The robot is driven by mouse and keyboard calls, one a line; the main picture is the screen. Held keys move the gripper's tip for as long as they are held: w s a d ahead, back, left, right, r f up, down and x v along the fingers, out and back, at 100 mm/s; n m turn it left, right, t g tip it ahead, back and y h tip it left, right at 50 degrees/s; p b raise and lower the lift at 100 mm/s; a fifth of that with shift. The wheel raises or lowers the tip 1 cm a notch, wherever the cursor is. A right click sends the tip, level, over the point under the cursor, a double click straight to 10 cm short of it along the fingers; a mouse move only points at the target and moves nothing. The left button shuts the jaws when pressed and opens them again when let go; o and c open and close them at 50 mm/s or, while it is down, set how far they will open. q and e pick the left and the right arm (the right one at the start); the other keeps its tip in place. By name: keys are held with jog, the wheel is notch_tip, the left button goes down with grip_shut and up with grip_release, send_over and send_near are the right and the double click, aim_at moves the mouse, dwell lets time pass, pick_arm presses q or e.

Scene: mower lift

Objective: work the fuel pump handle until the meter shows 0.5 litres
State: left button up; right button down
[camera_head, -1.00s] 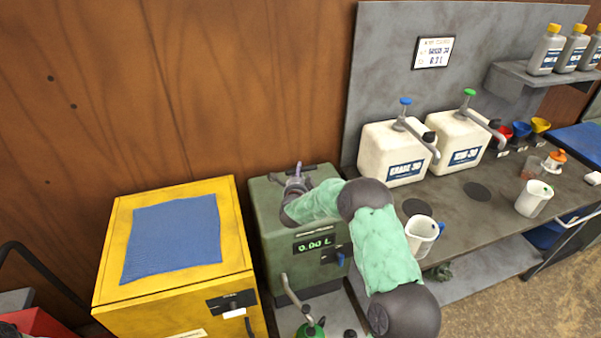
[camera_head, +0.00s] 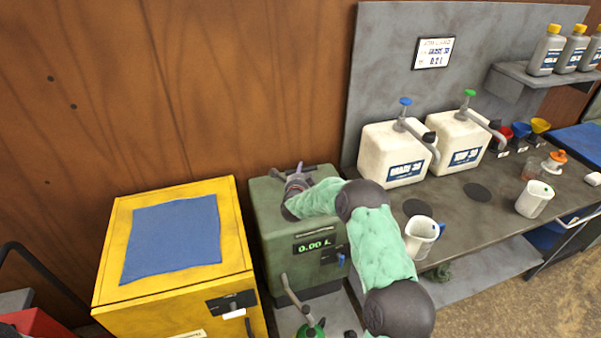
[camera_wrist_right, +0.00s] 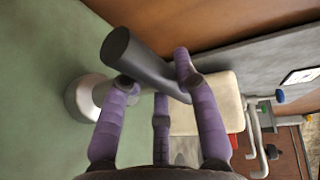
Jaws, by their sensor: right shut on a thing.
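The green fuel pump box (camera_head: 268,215) stands beside the yellow cabinet. Its meter (camera_head: 314,246) reads 0.00 L. My right gripper (camera_head: 298,180) is at the top of the pump, on the pump handle. In the right wrist view the dark pump handle (camera_wrist_right: 140,62) lies between the purple fingers of my right gripper (camera_wrist_right: 158,85), which are closed around it. The handle's pale pivot (camera_wrist_right: 85,98) shows at the left. My right arm covers the pump's right side in the head view. My left gripper is not in view.
A yellow cabinet (camera_head: 235,262) with a blue cloth (camera_head: 172,238) stands to the left. The workbench (camera_head: 455,210) on the right holds two white jugs (camera_head: 392,155), measuring cups (camera_head: 420,238) and several small items. A green can (camera_head: 312,328) stands below the pump's spout.

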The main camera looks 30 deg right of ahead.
notch_tip(320, 180, up, 10)
jog(key=shift+r+p, duration=0.25)
jog(key=shift+p, duration=0.6)
jog(key=shift+r, duration=0.1)
jog(key=shift+w, duration=0.1)
jog(key=c, duration=0.9)
grip_release()
jog(key=shift+r, duration=0.1)
jog(key=shift+s+a, duration=0.25)
jog(key=shift+s, duration=0.2)
jog(key=v, duration=1.1)
